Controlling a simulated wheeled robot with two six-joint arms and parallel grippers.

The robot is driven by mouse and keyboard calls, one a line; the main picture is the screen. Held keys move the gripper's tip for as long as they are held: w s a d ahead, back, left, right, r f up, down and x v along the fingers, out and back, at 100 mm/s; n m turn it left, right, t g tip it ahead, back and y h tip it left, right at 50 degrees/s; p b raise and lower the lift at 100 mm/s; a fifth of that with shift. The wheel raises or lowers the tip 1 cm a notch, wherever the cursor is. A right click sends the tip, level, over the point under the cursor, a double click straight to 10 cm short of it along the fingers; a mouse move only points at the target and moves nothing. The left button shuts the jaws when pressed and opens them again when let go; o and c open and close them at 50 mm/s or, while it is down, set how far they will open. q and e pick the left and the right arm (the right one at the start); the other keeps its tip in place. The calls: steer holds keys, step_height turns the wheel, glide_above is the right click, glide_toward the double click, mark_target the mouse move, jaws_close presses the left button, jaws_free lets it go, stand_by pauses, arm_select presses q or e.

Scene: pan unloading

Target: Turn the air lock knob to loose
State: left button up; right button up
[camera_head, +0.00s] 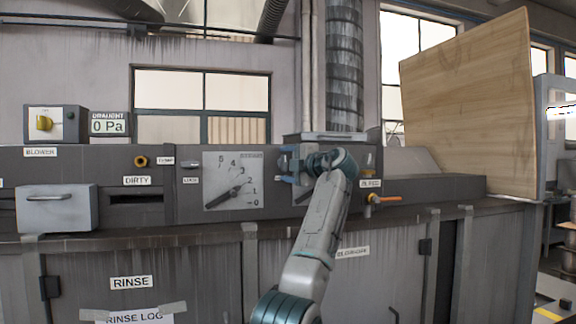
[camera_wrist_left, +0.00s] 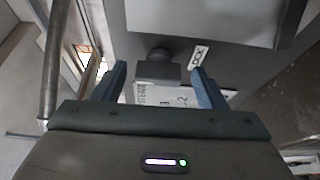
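A dark grey knob (camera_wrist_left: 157,70) sticks out from the panel in the left wrist view. My left gripper (camera_wrist_left: 160,84) has its two blue fingers spread, one on each side of the knob, with gaps between the fingers and the knob. A small white label (camera_wrist_left: 198,54) sits beside the knob, tilted and hard to read. In the head view my left gripper (camera_head: 289,165) is at the panel, right of the big dial, and hides the knob and most of what is behind it. My right gripper is not in view.
The big numbered dial (camera_head: 233,180) is left of my gripper. An orange-handled valve (camera_head: 382,199) stands to the right. A grey box with a handle (camera_head: 57,208) juts out at left. A wooden board (camera_head: 470,105) stands at right. The panel's ledge runs below.

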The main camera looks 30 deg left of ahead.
arm_select(q)
steer(key=shift+d, duration=0.1)
steer(key=b+v, duration=0.5)
steer(key=v, duration=0.5)
steer(key=shift+s+d+b, duration=0.15)
steer(key=shift+d+b, duration=0.15)
steer(key=shift+b, duration=0.1)
